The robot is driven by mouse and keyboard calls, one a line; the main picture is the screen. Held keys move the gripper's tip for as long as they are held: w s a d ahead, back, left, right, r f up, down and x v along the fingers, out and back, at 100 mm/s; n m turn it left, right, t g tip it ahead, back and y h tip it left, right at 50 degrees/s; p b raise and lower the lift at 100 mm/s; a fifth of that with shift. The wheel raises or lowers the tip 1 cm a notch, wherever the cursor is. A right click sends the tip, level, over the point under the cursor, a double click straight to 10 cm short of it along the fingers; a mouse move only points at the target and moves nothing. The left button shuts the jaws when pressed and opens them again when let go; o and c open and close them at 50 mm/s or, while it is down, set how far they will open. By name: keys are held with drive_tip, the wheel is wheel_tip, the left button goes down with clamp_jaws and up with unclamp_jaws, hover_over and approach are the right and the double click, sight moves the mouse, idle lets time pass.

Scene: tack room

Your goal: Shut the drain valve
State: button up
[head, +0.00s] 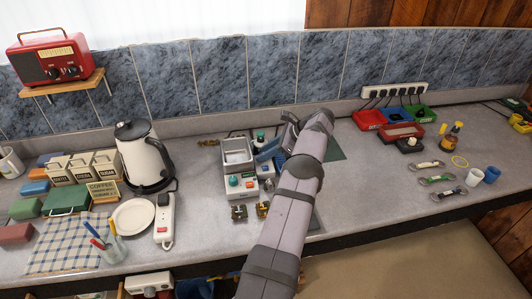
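A small machine with a steel basin (238,158) stands on the counter, just left of my arm. It has a green knob and red parts on its front. I cannot tell which of these, if any, is the drain valve. My gripper (288,124) is at the back of the counter, right of the machine. Its fingers are small and partly hidden by my wrist, so its opening is unclear.
A kettle (145,158), a white plate (133,217) and a power strip (165,221) stand to the left. The counter between my arm and the clips is mostly clear.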

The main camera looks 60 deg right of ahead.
drive_tip(key=shift+s, duration=0.1)
drive_tip(key=shift+s+d+r+b, duration=0.2)
drive_tip(key=shift+s+r+b, duration=0.15)
drive_tip(key=shift+s+b, duration=0.05)
drive_tip(key=b+v, duration=0.1)
drive_tip(key=v, duration=0.5)
drive_tip(key=shift+a+r, duration=0.1)
